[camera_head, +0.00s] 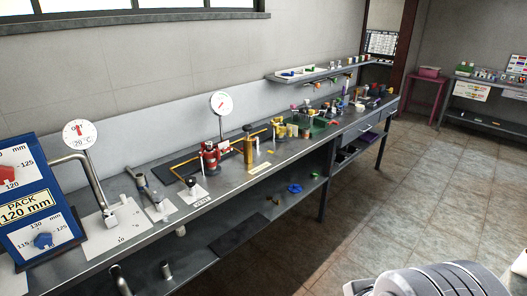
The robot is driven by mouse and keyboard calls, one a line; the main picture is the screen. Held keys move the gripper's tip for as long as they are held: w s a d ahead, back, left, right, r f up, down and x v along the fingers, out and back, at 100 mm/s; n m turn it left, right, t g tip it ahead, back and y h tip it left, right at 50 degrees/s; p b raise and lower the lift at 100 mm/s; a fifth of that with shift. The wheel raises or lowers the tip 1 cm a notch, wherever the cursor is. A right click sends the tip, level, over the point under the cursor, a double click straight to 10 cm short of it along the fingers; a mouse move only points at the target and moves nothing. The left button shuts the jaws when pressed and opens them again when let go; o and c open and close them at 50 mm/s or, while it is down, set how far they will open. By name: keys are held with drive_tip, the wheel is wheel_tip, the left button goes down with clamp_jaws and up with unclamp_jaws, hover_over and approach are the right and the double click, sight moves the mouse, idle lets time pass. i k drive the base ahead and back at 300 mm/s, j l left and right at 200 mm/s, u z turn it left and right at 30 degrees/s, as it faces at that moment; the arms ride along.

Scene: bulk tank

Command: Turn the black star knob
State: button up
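A small dark knob (190,181) stands on a white plate on the long grey workbench (130,231), left of the middle. It looks black, but it is too small to make out a star shape clearly. It sits just below and left of a red valve-like fitting (210,157). My gripper is not in view. A grey rounded part of my own body shows at the bottom right, far from the knob.
A blue panel (38,205) with red and blue knobs stands at the left end. Tiled floor (420,190) is clear at right.

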sight(190, 181)
drive_tip(key=i+j+u, duration=0.1)
drive_tip(key=i+j, duration=1.4)
drive_tip(key=i, duration=0.1)
